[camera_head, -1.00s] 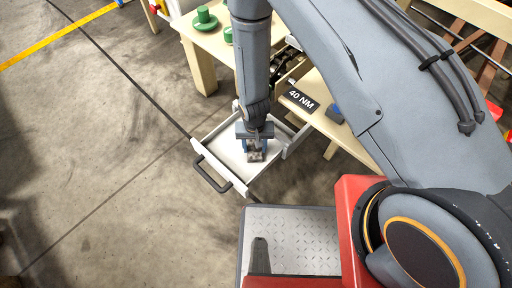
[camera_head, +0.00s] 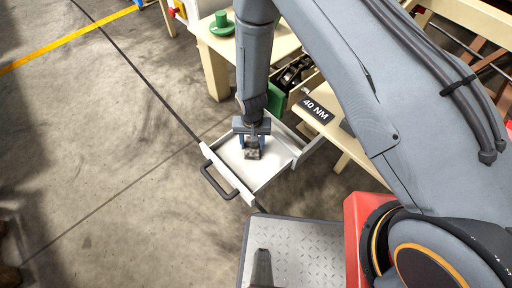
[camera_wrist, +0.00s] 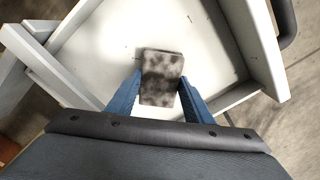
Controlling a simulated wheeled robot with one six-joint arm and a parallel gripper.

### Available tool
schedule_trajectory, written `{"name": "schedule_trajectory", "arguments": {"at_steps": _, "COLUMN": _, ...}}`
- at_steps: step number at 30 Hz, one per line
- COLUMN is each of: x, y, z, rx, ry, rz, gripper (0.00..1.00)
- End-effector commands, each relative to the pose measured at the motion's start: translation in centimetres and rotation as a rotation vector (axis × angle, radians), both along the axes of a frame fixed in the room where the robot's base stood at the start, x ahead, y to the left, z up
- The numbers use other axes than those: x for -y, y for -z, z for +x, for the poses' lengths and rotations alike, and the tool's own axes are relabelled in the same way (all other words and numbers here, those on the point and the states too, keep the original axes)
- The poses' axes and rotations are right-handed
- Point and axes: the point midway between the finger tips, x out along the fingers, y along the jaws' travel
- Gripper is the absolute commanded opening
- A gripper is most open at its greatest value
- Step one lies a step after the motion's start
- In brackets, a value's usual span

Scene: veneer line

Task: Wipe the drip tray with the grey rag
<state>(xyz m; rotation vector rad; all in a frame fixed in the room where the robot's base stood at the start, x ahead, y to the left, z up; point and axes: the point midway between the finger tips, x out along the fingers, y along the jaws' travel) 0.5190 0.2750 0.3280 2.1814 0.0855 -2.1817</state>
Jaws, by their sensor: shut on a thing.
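The drip tray (camera_head: 271,176) is a white, shallow, drawer-like tray with a black handle (camera_head: 219,182) on its front. In the wrist view its white floor (camera_wrist: 100,50) shows a few small dark marks. My gripper (camera_head: 253,143) is over the tray, pointing down, its blue fingers shut on the grey rag (camera_head: 252,155). In the wrist view the rag (camera_wrist: 161,65) is a mottled grey block between the fingertips. It is over or on the tray floor; I cannot tell whether it touches. The gripper hides part of the tray's back.
A cream table (camera_head: 216,75) with a green knobbed part (camera_head: 221,24) stands behind the tray. A cream ledge with a black "40 NM" label (camera_head: 316,110) is to the right. A dark cable (camera_head: 150,85) crosses the floor to the left, where the floor is otherwise open.

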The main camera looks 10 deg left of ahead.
Motion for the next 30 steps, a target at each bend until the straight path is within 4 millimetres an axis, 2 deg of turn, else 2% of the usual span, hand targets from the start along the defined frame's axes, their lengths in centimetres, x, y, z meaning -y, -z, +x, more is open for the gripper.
{"name": "schedule_trajectory", "arguments": {"at_steps": 8, "x": -0.8, "y": 0.0, "z": 0.7, "rx": 0.001, "ry": -0.001, "rz": 0.001, "gripper": 0.28}}
{"name": "schedule_trajectory", "arguments": {"at_steps": 21, "x": -3.3, "y": 0.3, "z": 2.8, "rx": 0.001, "ry": -0.001, "rz": 0.001, "gripper": 0.28}}
{"name": "schedule_trajectory", "arguments": {"at_steps": 30, "x": -3.4, "y": 0.3, "z": 2.9, "rx": 0.002, "ry": -0.001, "rz": 0.001, "gripper": 0.28}}
